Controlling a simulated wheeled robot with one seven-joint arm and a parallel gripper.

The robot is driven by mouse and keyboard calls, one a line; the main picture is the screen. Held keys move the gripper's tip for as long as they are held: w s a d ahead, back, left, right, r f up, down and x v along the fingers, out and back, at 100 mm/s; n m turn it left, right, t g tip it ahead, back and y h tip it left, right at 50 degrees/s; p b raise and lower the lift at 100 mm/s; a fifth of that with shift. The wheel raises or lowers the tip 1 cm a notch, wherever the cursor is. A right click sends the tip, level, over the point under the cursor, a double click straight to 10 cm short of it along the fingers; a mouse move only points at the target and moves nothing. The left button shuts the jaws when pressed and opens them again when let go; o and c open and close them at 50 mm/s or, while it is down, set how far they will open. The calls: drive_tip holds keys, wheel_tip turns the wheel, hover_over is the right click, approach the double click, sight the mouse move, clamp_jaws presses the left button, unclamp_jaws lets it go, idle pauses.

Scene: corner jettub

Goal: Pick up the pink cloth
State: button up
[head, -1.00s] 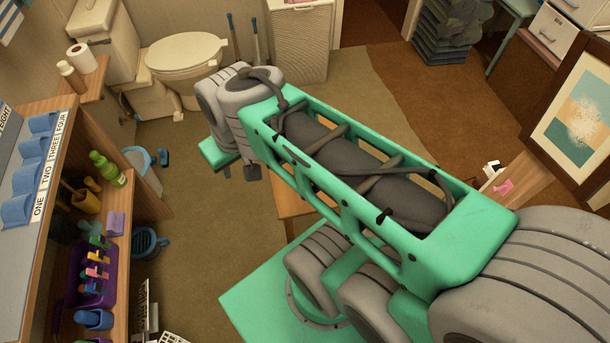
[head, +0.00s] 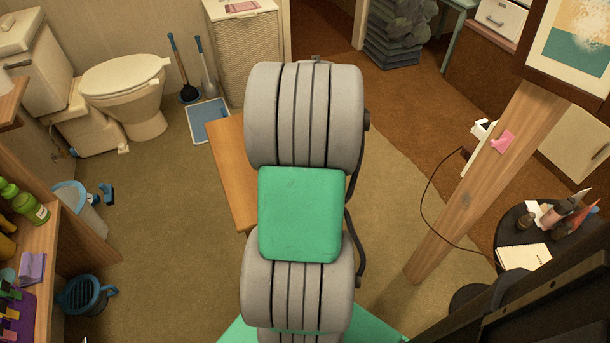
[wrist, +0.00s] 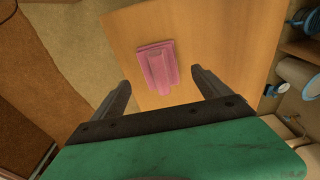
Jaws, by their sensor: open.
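The pink cloth (wrist: 158,68) lies folded on the wooden tabletop (wrist: 225,45) in the wrist view. My gripper (wrist: 160,82) is open, with its two dark fingers spread on the near side of the cloth. The cloth appears ahead of the fingertips, roughly centred between them, and nothing is held. In the head view only a strip of the wooden tabletop (head: 230,165) shows; my arm covers the cloth and the gripper.
A wooden post (head: 480,185) with a small pink item (head: 503,142) stands at the right. A round black table (head: 512,220) holds several items. A shelf (head: 40,245) is at the left, the toilet (head: 125,90) behind.

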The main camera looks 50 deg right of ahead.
drive_tip(key=f, duration=0.1)
drive_tip(key=f+b, duration=0.1)
drive_tip(key=f, duration=0.3)
drive_tip(key=shift+w+d, duration=0.3)
drive_tip(key=shift+w, duration=0.1)
drive_tip(key=shift+c, duration=0.5)
drive_tip(key=c, duration=1.3)
